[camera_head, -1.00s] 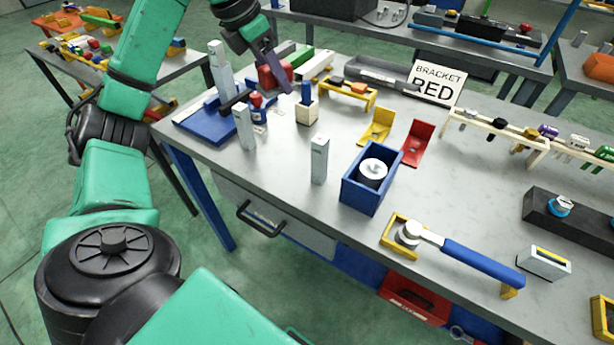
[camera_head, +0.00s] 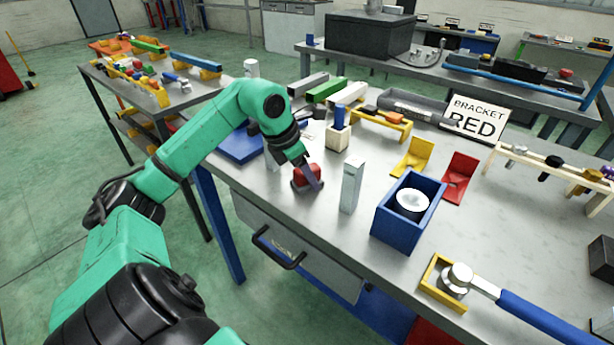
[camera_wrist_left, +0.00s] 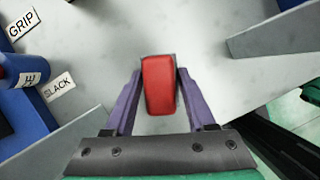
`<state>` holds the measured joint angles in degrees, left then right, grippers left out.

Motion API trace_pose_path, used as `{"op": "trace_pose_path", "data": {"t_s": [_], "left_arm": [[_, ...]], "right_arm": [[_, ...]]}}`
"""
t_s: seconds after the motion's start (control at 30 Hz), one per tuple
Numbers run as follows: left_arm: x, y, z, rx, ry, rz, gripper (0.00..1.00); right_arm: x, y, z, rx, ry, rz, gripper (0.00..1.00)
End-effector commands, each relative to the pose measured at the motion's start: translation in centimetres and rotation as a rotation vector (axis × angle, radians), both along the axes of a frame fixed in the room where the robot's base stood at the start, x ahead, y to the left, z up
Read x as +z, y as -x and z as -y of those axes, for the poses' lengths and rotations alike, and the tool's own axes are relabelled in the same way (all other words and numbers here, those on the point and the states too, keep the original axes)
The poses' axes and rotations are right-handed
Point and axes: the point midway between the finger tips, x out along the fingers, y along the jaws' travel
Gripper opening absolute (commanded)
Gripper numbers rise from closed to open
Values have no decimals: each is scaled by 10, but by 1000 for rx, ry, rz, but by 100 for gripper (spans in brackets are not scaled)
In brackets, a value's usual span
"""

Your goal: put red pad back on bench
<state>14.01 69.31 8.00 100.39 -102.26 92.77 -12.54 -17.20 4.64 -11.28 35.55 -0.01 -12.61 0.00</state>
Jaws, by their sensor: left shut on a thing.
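The red pad (camera_head: 307,176) is a small red block at the near left part of the grey bench (camera_head: 290,222). My left gripper (camera_head: 308,182) points down with its purple fingers on either side of the pad and is shut on it. In the left wrist view the red pad (camera_wrist_left: 159,85) sits between the fingertips (camera_wrist_left: 158,88), with grey bench top around it. I cannot tell whether the pad touches the bench. My right gripper is not in view.
A grey upright block (camera_head: 352,187) stands just right of the pad. A blue box (camera_head: 400,222) with a round part is further right. A blue fixture (camera_head: 240,149) lies behind to the left. The bench's front edge and drawer are close by.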

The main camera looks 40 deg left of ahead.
Motion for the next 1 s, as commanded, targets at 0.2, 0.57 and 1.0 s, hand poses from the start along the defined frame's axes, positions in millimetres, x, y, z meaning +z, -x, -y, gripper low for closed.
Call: {"op": "trace_pose_path", "data": {"t_s": [0.2,0.57,1.0], "left_arm": [[-4,0,0,0,0,0,0],[-7,1,1,-3,2,-7,86],[-3,2,2,-7,4,-15,86]], "right_arm": [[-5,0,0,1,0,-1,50],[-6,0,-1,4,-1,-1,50],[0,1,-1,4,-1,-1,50]]}}
